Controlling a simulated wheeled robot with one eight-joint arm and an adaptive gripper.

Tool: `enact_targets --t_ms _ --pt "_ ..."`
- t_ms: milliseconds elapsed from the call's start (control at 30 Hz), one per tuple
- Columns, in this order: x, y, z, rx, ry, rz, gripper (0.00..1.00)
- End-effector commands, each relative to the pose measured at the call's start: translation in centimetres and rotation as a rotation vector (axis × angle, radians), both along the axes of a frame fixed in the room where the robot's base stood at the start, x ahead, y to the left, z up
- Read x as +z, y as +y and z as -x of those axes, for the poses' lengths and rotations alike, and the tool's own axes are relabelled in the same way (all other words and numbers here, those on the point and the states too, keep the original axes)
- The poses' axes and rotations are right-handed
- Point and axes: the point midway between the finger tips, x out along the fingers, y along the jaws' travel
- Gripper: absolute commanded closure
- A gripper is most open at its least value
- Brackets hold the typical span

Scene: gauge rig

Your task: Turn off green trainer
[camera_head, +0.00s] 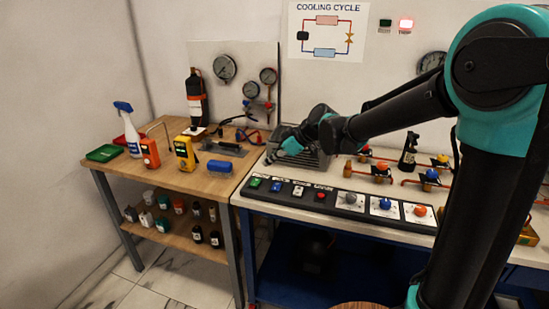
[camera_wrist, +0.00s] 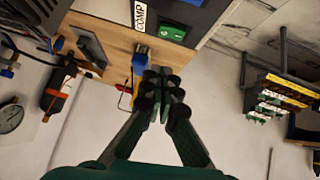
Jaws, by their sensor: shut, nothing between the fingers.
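The control panel (camera_head: 333,205) runs along the front edge of the white bench. At its left end is a green switch (camera_head: 255,183), followed by a blue switch (camera_head: 277,186), a white switch (camera_head: 298,190), a red button (camera_head: 320,196) and several knobs. In the wrist view the green switch (camera_wrist: 172,31) shows near the top, beside a label reading COMP. Whether the switch is on or off cannot be told. My gripper (camera_head: 268,158) is above the bench's left end, behind the green switch and apart from it. Its fingertips (camera_wrist: 161,73) are together and empty.
A wooden table (camera_head: 226,184) to the left holds a spray bottle (camera_head: 127,128), a yellow meter (camera_head: 185,152) and a blue block (camera_head: 220,166). A grey finned unit (camera_head: 312,157) stands near my gripper. On the wall, a red lamp (camera_head: 406,24) glows beside a dark green one (camera_head: 385,23).

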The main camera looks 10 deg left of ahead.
Motion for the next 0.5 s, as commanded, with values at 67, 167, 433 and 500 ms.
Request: enact_targets --t_ms 67,167,433,500 --pt "-1.1 1.2 -0.2 0.004 -0.001 0.0 1.0" --pt "-2.4 2.4 -0.5 0.002 0.001 -0.001 1.0" --pt "-6.0 3.4 -1.0 0.0 0.0 -0.001 1.0" --pt "-6.6 3.4 -1.1 0.0 0.0 -0.001 1.0"
